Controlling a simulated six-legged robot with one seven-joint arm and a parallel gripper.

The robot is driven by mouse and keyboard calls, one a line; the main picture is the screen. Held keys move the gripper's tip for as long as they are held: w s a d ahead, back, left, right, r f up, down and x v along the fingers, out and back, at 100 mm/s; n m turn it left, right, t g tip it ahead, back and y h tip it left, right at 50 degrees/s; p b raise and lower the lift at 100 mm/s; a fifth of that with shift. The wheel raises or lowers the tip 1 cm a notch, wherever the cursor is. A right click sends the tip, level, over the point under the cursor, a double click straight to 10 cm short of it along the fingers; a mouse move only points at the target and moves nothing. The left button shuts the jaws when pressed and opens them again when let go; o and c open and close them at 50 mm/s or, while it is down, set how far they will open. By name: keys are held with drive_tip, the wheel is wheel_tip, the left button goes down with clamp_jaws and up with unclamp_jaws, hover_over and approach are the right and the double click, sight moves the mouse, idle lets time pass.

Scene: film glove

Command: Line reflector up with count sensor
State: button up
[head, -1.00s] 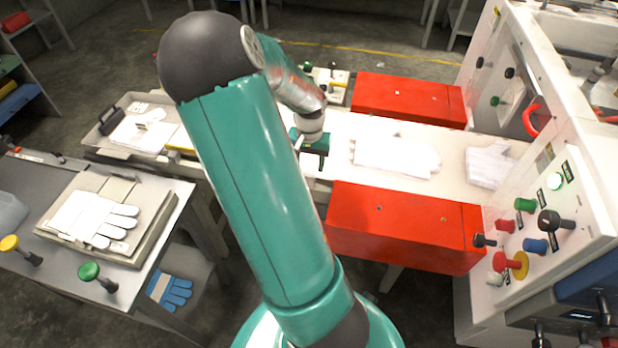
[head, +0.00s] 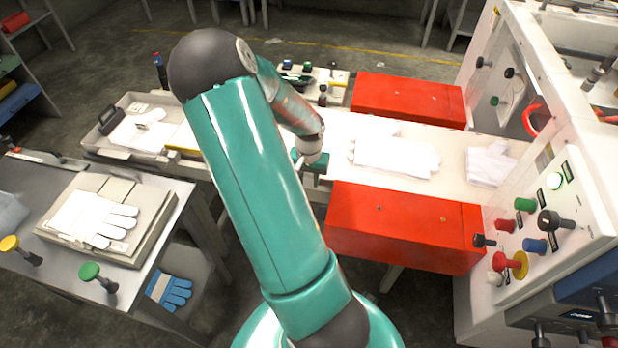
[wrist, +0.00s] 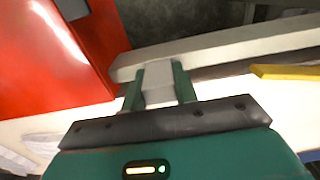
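My gripper (wrist: 157,88) points at the side of the conveyor, with one green finger on each side of a pale grey block (wrist: 158,75). The fingers look closed against this block, which may be the reflector; I cannot tell for sure. In the head view my gripper (head: 312,166) is at the left end of the red guards, over the near edge of the white belt (head: 340,125). My arm hides part of that area. I cannot pick out the count sensor in either view.
Two red guard boxes (head: 405,226) (head: 408,98) flank the belt, which carries white gloves (head: 395,157). A white machine with knobs (head: 535,225) stands right. A glove bench (head: 60,260) is left, and a tray (head: 135,125) lies behind it. A yellow bar (wrist: 290,70) shows near my gripper.

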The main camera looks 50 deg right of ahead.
drive_tip(key=shift+w+a, duration=0.35)
drive_tip(key=shift+w, duration=0.5)
drive_tip(key=shift+w+a, duration=0.35)
drive_tip(key=shift+w, duration=0.45)
clamp_jaws()
drive_tip(key=o, duration=1)
unclamp_jaws()
drive_tip(key=shift+o, duration=0.2)
wheel_tip(320, 180, up, 14)
